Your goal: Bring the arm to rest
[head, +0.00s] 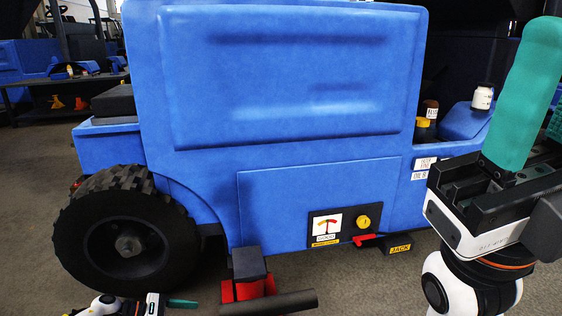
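My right gripper (545,90) is raised at the right edge, its teal fingers pointing up. A gap shows between the near finger and the part of the other finger in view, and I see nothing held. My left gripper (182,303) is low at the bottom left, in front of the wheel; one teal finger shows, pointing right, and its opening cannot be told. A red jack (240,290) with a dark top block and a dark bar (285,303) stands under the blue vehicle (290,80). A red handle (364,240) sticks out by the JACK label (400,249).
A gauge panel (327,227) with a yellow knob (363,222) is on the vehicle's lower side. A black tyre (80,240) is at left. Bottles (482,96) stand on a ledge at right. A bench (65,90) is behind at left. Grey floor lies around.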

